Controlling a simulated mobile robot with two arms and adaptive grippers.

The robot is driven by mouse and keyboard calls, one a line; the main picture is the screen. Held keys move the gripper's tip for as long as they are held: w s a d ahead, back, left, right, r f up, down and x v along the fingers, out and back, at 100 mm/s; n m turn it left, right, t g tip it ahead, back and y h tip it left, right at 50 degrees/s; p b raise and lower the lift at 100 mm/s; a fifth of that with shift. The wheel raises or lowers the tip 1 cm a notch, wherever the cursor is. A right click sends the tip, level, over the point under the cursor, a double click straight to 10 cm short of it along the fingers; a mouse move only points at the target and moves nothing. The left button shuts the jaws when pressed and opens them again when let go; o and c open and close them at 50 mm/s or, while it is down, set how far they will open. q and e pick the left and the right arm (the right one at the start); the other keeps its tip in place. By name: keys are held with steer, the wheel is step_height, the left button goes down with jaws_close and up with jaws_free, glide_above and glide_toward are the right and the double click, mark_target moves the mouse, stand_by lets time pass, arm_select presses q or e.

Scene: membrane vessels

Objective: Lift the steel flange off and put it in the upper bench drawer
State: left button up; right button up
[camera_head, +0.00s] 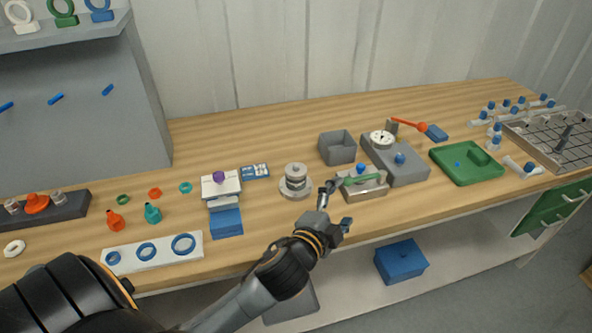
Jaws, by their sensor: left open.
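A round steel vessel (296,174) stands on the bench left of centre, with stacked steel rings and a wide round base. A pale round disc with dark holes (382,138) sits on a grey block farther right. I cannot tell for sure which of these carries the task's steel flange. The green drawer fronts (552,208) with pale handles are under the bench's right end and look closed. My left gripper (338,207) is open and empty over the bench's front edge, right of the steel vessel and apart from it. My right gripper is not in view.
A steel fixture with a green bar (362,186) stands just beyond my left gripper. A grey open box (338,147) and a green tray (467,163) are farther back. A white panel with blue rings (153,252) lies left. A blue box (401,261) is on the lower shelf.

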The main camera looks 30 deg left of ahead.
arm_select(q)
steer(key=w+d+r+m+t+h, duration=0.1)
steer(key=d+r+m+h, duration=0.55)
steer(key=r+m, duration=0.35)
steer(key=w+d+r+m+t+h, duration=0.1)
steer(key=d+r+m+h, duration=0.55)
steer(key=m, duration=0.45)
steer(key=s+d+m+g+h, duration=0.3)
steer(key=d+m+g+h, duration=0.45)
steer(key=m, duration=0.85)
steer(key=m+g+y, duration=0.7)
steer(key=m+y, duration=0.8)
steer(key=y, duration=0.8)
glide_toward(296, 166)
steer(key=p+x, duration=0.2)
steer(key=x, duration=0.1)
steer(key=shift+a+f, duration=0.2)
steer(key=shift+a, duration=0.15)
steer(key=x, duration=0.1)
steer(key=p+x, duration=0.1)
steer(key=x, duration=0.1)
steer(key=p+x, duration=0.1)
steer(key=x, duration=0.1)
steer(key=shift+w+d+f, duration=0.15)
steer(key=shift+d+f, duration=0.05)
steer(key=shift+w+a+f, duration=0.1)
steer(key=shift+w+f, duration=0.05)
steer(key=shift+f, duration=0.25)
